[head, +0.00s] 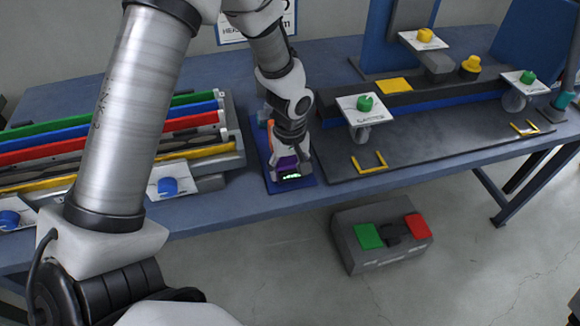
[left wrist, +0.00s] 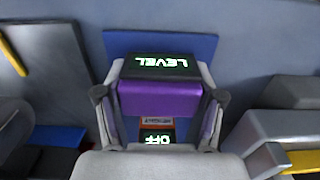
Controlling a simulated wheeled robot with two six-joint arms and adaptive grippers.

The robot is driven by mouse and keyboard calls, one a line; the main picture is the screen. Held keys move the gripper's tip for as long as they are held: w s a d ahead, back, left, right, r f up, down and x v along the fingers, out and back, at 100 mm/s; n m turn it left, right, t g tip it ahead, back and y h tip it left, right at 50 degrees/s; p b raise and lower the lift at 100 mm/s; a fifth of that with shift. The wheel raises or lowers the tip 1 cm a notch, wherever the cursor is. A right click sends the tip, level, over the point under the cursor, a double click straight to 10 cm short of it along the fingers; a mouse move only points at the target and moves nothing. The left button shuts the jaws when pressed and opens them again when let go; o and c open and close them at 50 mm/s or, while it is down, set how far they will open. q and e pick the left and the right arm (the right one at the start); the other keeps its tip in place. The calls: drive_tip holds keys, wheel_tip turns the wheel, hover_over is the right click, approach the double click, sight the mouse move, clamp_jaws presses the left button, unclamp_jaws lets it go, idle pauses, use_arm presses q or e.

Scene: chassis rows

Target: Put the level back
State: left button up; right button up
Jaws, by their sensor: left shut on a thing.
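The level (head: 289,174) is a purple block with a black face showing green lettering. In the left wrist view the level (left wrist: 160,98) reads "LEVEL" and sits between the two fingers. My left gripper (head: 291,160) is shut on it, pointing down over a blue mat (head: 307,182). The mat (left wrist: 198,44) also shows behind the level in the left wrist view. I cannot tell whether the level touches the mat. My right gripper is not in view.
A rack with green, blue, red and yellow bars (head: 110,140) stands left of the mat. A dark plate (head: 440,140) with yellow corner brackets lies to the right. A grey box (head: 382,240) with green and red pads is on the floor.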

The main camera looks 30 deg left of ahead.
use_arm(q)
drive_tip(key=o, duration=1.5)
drive_tip(key=shift+c, duration=0.2)
wheel_tip(320, 180, up, 12)
drive_tip(key=shift+f, duration=0.1)
